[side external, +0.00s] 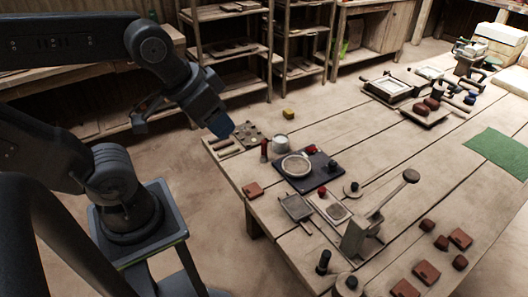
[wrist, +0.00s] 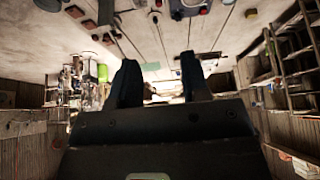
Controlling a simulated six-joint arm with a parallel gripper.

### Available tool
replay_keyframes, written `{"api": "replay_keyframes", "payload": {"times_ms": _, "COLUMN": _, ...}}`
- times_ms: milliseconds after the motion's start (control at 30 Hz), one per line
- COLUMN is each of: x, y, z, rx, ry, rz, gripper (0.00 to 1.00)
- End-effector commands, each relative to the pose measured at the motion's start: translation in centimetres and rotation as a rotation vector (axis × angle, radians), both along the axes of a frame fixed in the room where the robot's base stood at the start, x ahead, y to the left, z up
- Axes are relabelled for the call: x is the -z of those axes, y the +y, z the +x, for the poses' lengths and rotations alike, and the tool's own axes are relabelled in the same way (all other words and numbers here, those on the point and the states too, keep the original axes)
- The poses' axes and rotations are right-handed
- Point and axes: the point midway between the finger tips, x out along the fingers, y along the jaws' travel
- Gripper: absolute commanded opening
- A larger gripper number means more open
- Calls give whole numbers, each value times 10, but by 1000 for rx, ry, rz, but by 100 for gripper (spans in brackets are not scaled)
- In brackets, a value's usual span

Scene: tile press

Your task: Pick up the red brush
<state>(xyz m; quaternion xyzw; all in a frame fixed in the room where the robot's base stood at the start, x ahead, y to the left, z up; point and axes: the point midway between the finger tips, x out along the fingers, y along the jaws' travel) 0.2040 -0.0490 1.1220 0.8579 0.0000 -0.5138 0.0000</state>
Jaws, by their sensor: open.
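I cannot clearly make out a red brush. A small upright red-brown piece (side external: 264,150) stands near the left edge of the table, beside a silver cup (side external: 280,142); it may be the brush, but it is too small to tell. My gripper (side external: 220,126) is in the air beyond the table's left end, apart from everything on it. In the wrist view my gripper (wrist: 156,60) shows two dark fingers spread apart with nothing between them.
A dark board with a round dish (side external: 296,165) lies near the upright piece. A grey press with a long lever (side external: 362,236) stands nearer the front. Red-brown blocks (side external: 427,272) lie front right. A green mat (side external: 500,151) lies far right. Shelves (side external: 232,55) stand behind.

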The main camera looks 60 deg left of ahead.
Motion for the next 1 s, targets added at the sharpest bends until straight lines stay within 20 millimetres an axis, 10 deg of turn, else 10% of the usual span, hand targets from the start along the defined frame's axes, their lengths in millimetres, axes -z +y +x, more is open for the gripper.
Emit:
{"api": "replay_keyframes", "payload": {"times_ms": 533, "x": 11, "y": 10, "z": 5, "rx": 19, "ry": 73, "rz": 76, "gripper": 54}}
{"api": "replay_keyframes", "payload": {"times_ms": 1000, "x": 88, "y": 126, "z": 55, "rx": 317, "ry": 704, "rz": 821, "gripper": 54}}
